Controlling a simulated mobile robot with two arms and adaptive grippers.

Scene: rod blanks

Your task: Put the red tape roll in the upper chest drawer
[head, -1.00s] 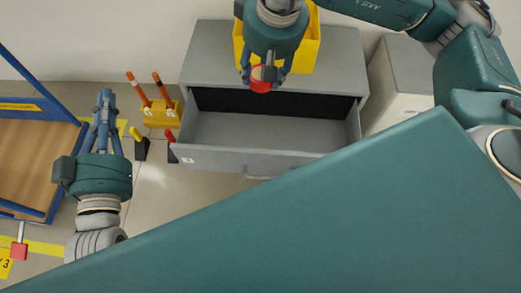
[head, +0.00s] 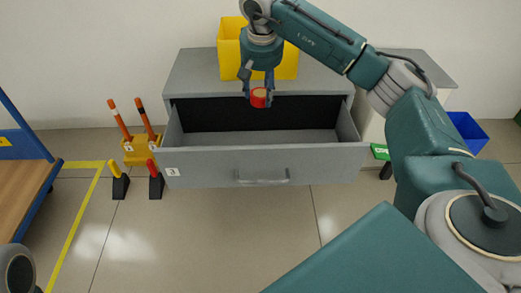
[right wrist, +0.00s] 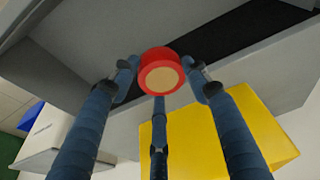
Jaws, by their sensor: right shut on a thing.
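The red tape roll (head: 259,98) is held in my right gripper (head: 258,90), over the rear part of the open upper drawer (head: 210,165). In the right wrist view the roll (right wrist: 162,72), red with a tan centre, sits between the fingertips (right wrist: 160,80). The roll appears above the drawer floor, near the chest's front edge. My left gripper is out of view.
A yellow bin (head: 230,62) stands on the chest top behind my right gripper. A white cabinet (head: 372,120) and a blue bin (head: 467,130) are on the right. Floor in front is clear.

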